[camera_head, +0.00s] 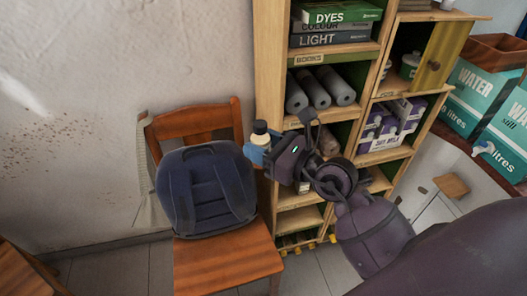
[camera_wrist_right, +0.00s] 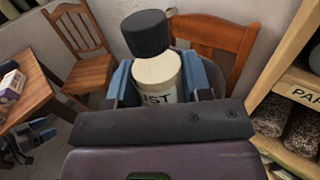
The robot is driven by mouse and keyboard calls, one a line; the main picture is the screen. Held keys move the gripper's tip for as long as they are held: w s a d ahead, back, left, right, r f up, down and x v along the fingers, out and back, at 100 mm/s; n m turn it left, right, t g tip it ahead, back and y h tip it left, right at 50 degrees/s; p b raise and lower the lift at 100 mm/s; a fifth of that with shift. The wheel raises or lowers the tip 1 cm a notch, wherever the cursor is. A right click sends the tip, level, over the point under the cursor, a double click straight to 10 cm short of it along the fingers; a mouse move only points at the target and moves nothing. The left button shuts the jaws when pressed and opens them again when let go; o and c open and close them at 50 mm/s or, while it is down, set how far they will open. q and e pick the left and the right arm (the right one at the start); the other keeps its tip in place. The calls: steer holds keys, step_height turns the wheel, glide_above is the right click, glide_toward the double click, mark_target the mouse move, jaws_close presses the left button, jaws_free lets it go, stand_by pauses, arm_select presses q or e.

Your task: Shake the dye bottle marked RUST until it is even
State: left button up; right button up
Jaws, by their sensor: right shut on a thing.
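A cream bottle with a black cap (camera_wrist_right: 155,75) stands between the blue fingers of my right gripper (camera_wrist_right: 160,85). In the head view the bottle (camera_head: 260,136) looks about upright, held in the air at the end of my right gripper (camera_head: 257,151), in front of the shelf's left side and beside the chair back. How even the dye is inside cannot be seen. My left gripper (camera_wrist_right: 38,134) seems to show at the left edge of the right wrist view, small, and its jaws are unclear.
A wooden chair (camera_head: 225,265) bears a dark blue backpack (camera_head: 205,190). A wooden shelf (camera_head: 268,60) with books, grey rolls and boxes stands close behind my right gripper. Water boxes (camera_head: 480,90) stand at the right. Bare wall lies to the left.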

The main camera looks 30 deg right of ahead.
step_height(320, 180, up, 12)
steer(key=shift+f, duration=0.2)
step_height(320, 180, down, 14)
steer(key=shift+f, duration=0.1)
step_height(320, 180, up, 14)
steer(key=shift+r, duration=0.2)
step_height(320, 180, down, 14)
steer(key=shift+f, duration=0.15)
steer(key=shift+r, duration=7.2)
step_height(320, 180, down, 14)
steer(key=shift+f, duration=0.2)
